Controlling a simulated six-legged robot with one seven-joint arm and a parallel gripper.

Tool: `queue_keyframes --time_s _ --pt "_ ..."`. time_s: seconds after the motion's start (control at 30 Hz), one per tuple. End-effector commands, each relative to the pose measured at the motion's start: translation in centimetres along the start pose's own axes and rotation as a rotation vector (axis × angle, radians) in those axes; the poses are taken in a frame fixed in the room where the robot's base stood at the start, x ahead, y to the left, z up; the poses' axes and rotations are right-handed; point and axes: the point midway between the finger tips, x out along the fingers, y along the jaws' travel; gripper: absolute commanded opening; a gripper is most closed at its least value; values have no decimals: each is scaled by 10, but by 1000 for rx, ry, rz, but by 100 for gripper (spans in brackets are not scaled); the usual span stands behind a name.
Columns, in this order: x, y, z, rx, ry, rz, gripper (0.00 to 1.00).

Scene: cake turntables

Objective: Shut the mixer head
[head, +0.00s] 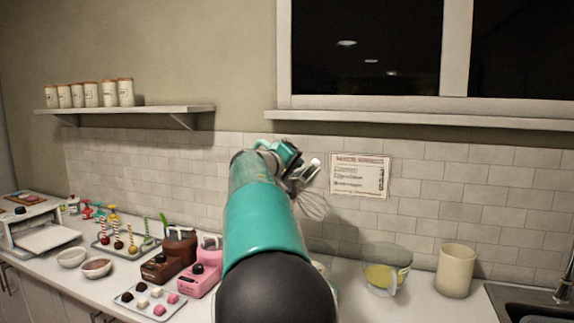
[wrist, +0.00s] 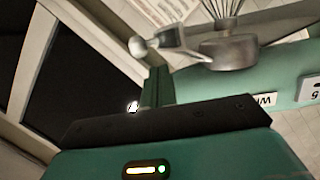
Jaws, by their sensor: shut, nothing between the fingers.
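The mixer head (wrist: 225,82) is a teal-green body with a lettered label. It fills the right of the wrist view, with its metal hub (wrist: 228,52) and wire whisk (wrist: 230,12) above it. In the head view the whisk (head: 314,206) sticks out to the right of my arm, tilted and well above the counter, so the head stands raised. My arm hides most of the mixer there. My gripper (wrist: 157,80) is shut and empty, close beside the mixer head in the wrist view. I cannot tell whether they touch.
A clear bowl with yellow contents (head: 382,277) and a cream canister (head: 456,270) stand at right, near the sink (head: 530,300). Pink and brown dispensers (head: 203,270), a tray of sweets (head: 150,300) and small bowls (head: 96,267) crowd the left. A window ledge (head: 420,120) is behind.

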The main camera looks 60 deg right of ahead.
Motion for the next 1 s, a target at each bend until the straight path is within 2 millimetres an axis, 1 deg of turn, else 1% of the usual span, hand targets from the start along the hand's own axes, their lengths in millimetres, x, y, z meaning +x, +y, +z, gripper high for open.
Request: queue_keyframes --time_s 0.03,0.1,0.2,0.3,0.4,0.77,0.87,1.0 --pt "11 -1 1 0 -3 0 0" --pt "22 -2 0 0 -1 -1 0" --pt "35 -2 -2 0 -1 -2 0" --pt "42 -2 -3 0 1 -2 0" --pt "44 -3 -3 0 1 -3 0" --pt "45 -4 -3 3 2 -4 0" --pt "45 -4 0 12 2 -6 0" --pt "48 -4 8 38 0 -13 0"
